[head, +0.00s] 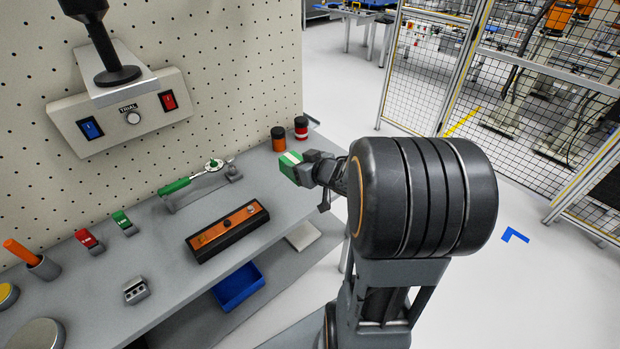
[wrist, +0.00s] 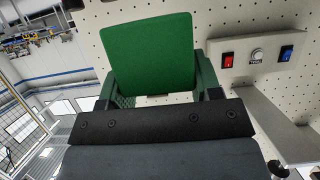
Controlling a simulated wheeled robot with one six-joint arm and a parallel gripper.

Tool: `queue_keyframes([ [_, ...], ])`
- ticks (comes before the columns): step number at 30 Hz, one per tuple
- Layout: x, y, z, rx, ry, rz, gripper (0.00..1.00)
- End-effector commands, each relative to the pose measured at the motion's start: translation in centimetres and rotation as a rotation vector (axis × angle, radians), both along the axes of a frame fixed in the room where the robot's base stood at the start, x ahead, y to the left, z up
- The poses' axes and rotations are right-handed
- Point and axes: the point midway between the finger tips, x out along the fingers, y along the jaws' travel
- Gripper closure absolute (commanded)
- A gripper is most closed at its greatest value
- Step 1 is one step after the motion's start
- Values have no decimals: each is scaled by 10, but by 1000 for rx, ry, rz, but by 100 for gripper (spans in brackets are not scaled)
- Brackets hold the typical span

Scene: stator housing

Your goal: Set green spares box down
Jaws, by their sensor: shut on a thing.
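The green spares box (head: 290,167) has a white band and is in my gripper (head: 304,168) in the head view. It is held above the right part of the grey bench, near the orange and dark jars. In the wrist view the box's green face (wrist: 148,52) stands between the two fingers of my gripper (wrist: 152,88), which are shut on it. The box's underside and its height above the bench cannot be told exactly.
The grey bench (head: 150,255) carries an orange-topped black case (head: 228,230), a green-handled tool on a stand (head: 190,182), red (head: 88,240) and green (head: 123,222) switches, and jars (head: 278,138). A pegboard with a control panel (head: 120,112) rises behind. A blue bin (head: 238,287) sits below.

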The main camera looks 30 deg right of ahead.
Motion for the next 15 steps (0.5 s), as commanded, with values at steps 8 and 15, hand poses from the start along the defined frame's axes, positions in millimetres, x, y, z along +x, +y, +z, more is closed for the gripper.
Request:
queue_keyframes([
  [8,7,-6,-29,1,1,1,68],
  [15,43,-47,-53,2,3,-3,68],
])
